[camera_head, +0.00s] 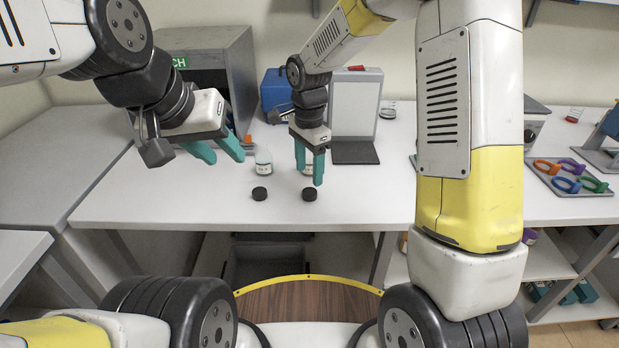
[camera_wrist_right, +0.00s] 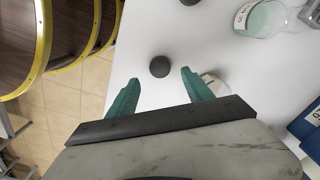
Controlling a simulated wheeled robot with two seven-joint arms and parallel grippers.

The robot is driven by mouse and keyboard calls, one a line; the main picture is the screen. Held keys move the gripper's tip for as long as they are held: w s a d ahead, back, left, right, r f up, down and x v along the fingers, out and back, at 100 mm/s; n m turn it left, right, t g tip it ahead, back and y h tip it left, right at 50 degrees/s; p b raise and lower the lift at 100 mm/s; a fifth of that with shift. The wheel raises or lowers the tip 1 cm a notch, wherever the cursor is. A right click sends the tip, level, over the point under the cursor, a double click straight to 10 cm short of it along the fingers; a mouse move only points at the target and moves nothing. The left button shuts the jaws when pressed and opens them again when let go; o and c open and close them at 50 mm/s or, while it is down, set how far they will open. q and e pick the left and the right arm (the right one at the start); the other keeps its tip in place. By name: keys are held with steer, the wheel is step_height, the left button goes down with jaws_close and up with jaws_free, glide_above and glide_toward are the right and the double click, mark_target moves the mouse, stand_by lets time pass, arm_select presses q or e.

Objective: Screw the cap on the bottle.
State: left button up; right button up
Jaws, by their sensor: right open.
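Two black caps lie on the white table, a left cap (camera_head: 259,194) and a right cap (camera_head: 309,194). A clear labelled bottle (camera_head: 263,160) with pale green contents stands behind the left cap; it also shows in the right wrist view (camera_wrist_right: 262,17). A second bottle (camera_wrist_right: 212,82) is mostly hidden behind my right gripper's finger. My right gripper (camera_head: 309,174) points down, open and empty, just behind the right cap; that cap lies ahead of the fingertips in the right wrist view (camera_wrist_right: 160,66). My left gripper (camera_head: 219,156) is open and empty, above the table left of the bottles.
A grey box-shaped machine (camera_head: 205,75) stands at the back left. A blue device (camera_head: 277,93) and a white panel on a dark base (camera_head: 355,104) stand behind my right gripper. A tray with coloured rings (camera_head: 570,176) lies at far right. The table front is clear around the caps.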

mark_target(309, 192)
steer(key=shift+f, duration=0.6)
steer(key=shift+f, duration=2.65)
steer(key=shift+c, duration=0.2)
jaws_close()
steer(key=shift+r, duration=0.15)
